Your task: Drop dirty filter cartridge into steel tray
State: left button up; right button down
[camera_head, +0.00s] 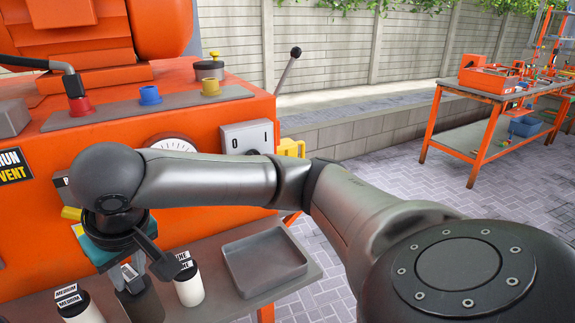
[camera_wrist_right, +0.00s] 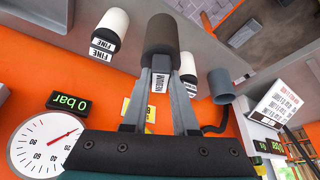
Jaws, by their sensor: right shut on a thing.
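My right gripper (camera_head: 134,276) is shut on a dark grey-brown filter cartridge (camera_head: 144,305) with a dark cap. In the right wrist view the two fingers (camera_wrist_right: 160,95) grip its labelled cap end, marked MEDIUM, and the dark cartridge body (camera_wrist_right: 161,36) extends beyond them. The steel tray (camera_head: 233,283) is a shallow grey rectangular tray on the shelf, to the right of the held cartridge in the head view. It looks empty. The cartridge is apart from the tray. My left gripper is not in view.
White cartridges stand near the held one: one labelled MEDIUM (camera_head: 82,312) to its left, one labelled FINE (camera_head: 189,287) to its right, between it and the tray. The orange machine (camera_head: 225,112) rises behind the shelf. An orange workbench (camera_head: 470,95) stands far right.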

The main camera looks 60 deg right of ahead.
aim_at(271, 264)
jog(key=z, duration=1.4)
